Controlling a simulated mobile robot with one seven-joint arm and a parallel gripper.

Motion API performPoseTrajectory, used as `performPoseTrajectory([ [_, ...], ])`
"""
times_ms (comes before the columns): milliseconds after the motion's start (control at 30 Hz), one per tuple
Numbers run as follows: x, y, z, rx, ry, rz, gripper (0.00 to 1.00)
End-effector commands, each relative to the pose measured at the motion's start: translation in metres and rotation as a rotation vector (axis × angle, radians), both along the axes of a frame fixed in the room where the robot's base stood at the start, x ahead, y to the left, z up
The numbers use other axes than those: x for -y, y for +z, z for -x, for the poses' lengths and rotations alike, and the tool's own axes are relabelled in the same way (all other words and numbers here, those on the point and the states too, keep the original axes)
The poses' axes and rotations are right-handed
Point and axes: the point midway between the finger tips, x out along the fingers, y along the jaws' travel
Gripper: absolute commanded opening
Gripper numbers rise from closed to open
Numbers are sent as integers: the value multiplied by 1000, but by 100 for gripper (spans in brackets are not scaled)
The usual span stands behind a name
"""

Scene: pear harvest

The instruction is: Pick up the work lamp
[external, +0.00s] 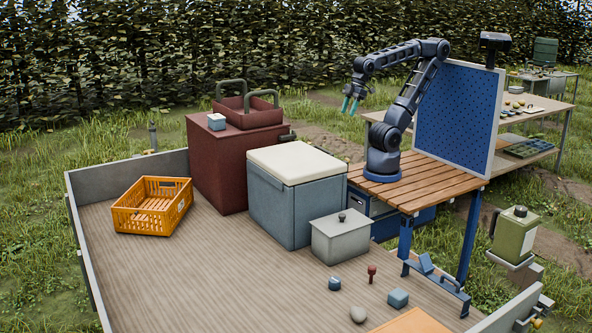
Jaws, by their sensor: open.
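My gripper (350,107) has teal fingers and hangs open and empty in the air, left of the blue pegboard. It is above and behind the pale-lidded cooler and touches nothing. I cannot clearly make out the work lamp. A dark, box-like head (495,41) on top of the pegboard post may be a lamp, but it is too small to tell. It is up and to the right of my gripper. My arm stands on a slatted wooden table (440,184) in front of the blue pegboard (455,112).
An orange crate (130,219), red cabinet (215,175), cooler (281,215) and grey lidded box (341,247) stand on the wooden bed. A green canister (515,236) is at right. The bed's front left is clear.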

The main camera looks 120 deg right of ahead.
Motion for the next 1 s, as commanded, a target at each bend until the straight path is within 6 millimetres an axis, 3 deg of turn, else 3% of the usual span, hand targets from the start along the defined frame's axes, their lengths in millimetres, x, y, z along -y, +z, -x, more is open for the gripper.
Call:
performPoseTrajectory([
  [33, 0, 0, 0, 0, 0, 0, 51],
  [300, 0, 0, 0, 0, 0, 0, 100],
  [533, -1, 1, -1, 0, 3, 0, 100],
  [667, -9, 10, -15, -1, 40, 6, 100],
  [767, -23, 24, -36, -4, 96, 15, 100],
  [1000, -81, 59, -99, -5, 271, 39, 100],
])
